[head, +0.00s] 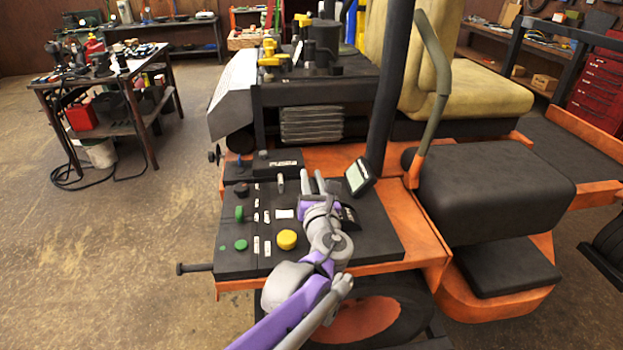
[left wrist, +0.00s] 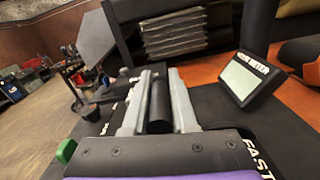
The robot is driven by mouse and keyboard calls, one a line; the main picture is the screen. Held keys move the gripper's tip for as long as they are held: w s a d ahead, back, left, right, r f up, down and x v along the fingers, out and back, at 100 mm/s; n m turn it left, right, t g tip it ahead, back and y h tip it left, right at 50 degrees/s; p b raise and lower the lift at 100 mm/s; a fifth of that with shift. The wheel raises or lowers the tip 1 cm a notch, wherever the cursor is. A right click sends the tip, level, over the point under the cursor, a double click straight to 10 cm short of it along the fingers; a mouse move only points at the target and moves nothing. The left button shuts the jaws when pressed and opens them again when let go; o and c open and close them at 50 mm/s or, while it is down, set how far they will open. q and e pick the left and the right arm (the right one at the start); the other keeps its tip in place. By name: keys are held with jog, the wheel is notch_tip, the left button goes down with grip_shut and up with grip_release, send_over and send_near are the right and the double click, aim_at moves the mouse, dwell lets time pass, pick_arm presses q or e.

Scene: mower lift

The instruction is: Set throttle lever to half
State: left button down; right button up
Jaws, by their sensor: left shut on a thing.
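The throttle lever appears as a black cylindrical grip (left wrist: 160,103) in the left wrist view, between the two grey fingers of my left gripper (left wrist: 157,88). The fingers are shut on it. In the head view my left gripper (head: 312,183) is over the right part of the mower's black control panel (head: 372,222), and the lever cannot be made out clearly there. White lettering reading "FAST" (left wrist: 258,158) shows at the lower right in the left wrist view. The lever's base is hidden by the gripper. My right gripper is not in view.
An hour meter (head: 357,176) stands just right of the gripper. A yellow knob (head: 287,239), a green knob (head: 239,213) and a small grey lever (head: 281,184) are on the panel to the left. A black post (head: 390,90) rises behind.

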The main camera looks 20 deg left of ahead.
pick_arm(q)
jog(key=w+d+m, duration=0.1)
jog(key=d+m, duration=0.1)
jog(key=d, duration=0.1)
jog(key=w+d+r+m+b, duration=0.1)
jog(key=shift+w+d+m, duration=0.2)
jog(key=shift+w+m, duration=0.15)
jog(key=shift+m, duration=0.05)
jog(key=c, duration=0.7)
grip_release()
jog(key=b+v, duration=0.1)
jog(key=v, duration=0.9)
jog(key=shift+s+d, duration=0.3)
